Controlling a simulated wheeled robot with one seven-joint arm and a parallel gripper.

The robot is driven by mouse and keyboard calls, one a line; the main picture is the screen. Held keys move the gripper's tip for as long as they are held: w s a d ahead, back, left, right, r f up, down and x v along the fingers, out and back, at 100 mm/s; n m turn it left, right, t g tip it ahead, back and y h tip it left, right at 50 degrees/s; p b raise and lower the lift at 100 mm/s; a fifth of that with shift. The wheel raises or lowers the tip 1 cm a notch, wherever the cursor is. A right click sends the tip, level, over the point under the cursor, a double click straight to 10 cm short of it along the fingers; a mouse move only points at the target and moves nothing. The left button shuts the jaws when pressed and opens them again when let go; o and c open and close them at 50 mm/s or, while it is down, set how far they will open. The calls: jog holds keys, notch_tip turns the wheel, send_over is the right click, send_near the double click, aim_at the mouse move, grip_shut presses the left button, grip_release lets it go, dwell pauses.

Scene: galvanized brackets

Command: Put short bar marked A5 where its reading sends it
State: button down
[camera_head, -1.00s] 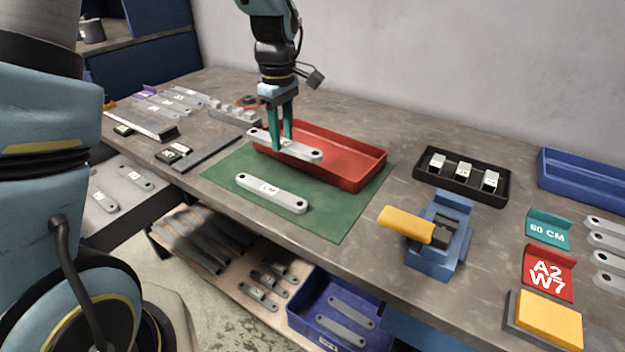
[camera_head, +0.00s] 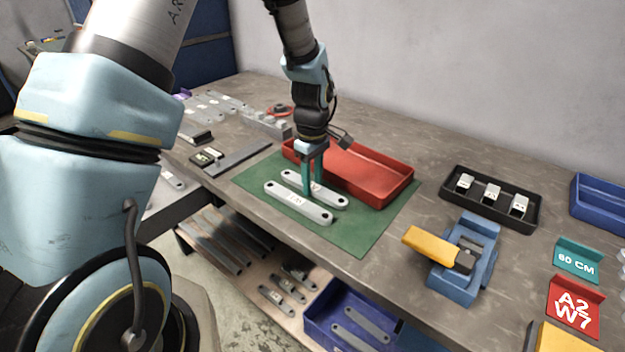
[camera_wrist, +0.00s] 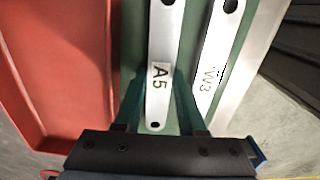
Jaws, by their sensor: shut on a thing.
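The short bar marked A5 (camera_wrist: 161,75) is a light grey metal strip with a hole near each end. My gripper (camera_wrist: 158,95) is shut on it around its middle, one finger on each long side. In the head view the held bar (camera_head: 330,199) is at or just above the green mat (camera_head: 362,232); I cannot tell whether it touches. A similar bar marked W3 (camera_wrist: 210,72) lies beside it; in the head view this bar (camera_head: 285,196) is on the near side. My gripper (camera_head: 313,188) partly hides the A5 bar.
A red tray (camera_head: 385,197) stands close behind the held bar. To the right are a blue clamp with a yellow handle (camera_head: 428,246), a black tray with small blocks (camera_head: 470,207), a teal 60 CM sign (camera_head: 577,262) and a red A2 W7 sign (camera_head: 574,307). The mat's right part is clear.

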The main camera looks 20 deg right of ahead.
jog(key=c, duration=0.5)
grip_release()
notch_tip(320, 180, up, 12)
jog(key=b, duration=0.3)
jog(key=s+a+f+m, duration=0.1)
jog(key=s+a+m, duration=0.1)
jog(key=a, duration=1.3)
jog(key=s+a+f+m+t, duration=0.1)
jog(key=a+m, duration=0.4)
jog(key=a, duration=1)
jog(key=shift+s+t, duration=0.3)
jog(key=shift+s, duration=0.2)
jog(key=shift+a+f, duration=0.1)
